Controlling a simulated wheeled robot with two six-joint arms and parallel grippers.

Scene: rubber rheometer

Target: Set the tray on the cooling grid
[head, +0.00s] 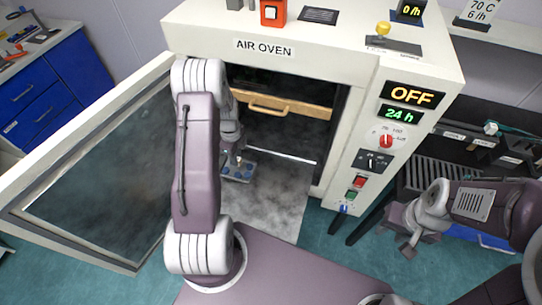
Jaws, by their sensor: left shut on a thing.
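A small grey tray (236,179) with several blue round pieces in it is in front of the air oven's open mouth. My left gripper (235,159) is shut on the tray, partly hidden behind my arm's links. The tray looks held above the grey surface below it. The cooling grid appears to be the dark slatted rack (448,181) at the right, beyond the oven's control panel; its lower part is hidden by my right arm. My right gripper (398,232) is at the lower right, empty, its fingers apart.
The air oven (264,48) stands in the middle with its door (110,165) swung open to the left. A wooden bar with a handle (270,106) crosses its opening. The control panel (385,140) reads OFF and 24 h. Blue drawers (40,95) stand at far left.

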